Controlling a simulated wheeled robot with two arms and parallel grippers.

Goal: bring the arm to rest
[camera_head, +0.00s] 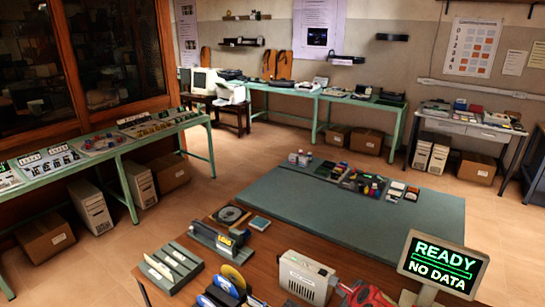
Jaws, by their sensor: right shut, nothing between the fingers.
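My right gripper (347,288) shows as a red and dark shape at the bottom edge, right of centre. Its fingers are shut with nothing between them, and the lower edge of the picture cuts off the rest. It appears in front of the wooden table (262,262), close to the right side of a pale metal box (306,278). I cannot tell whether they touch. My left gripper is not in view.
A sign (443,264) reading "READY NO DATA" stands right of the gripper. A grey-green mat (290,200) lies beyond. Green benches (132,145) line the left.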

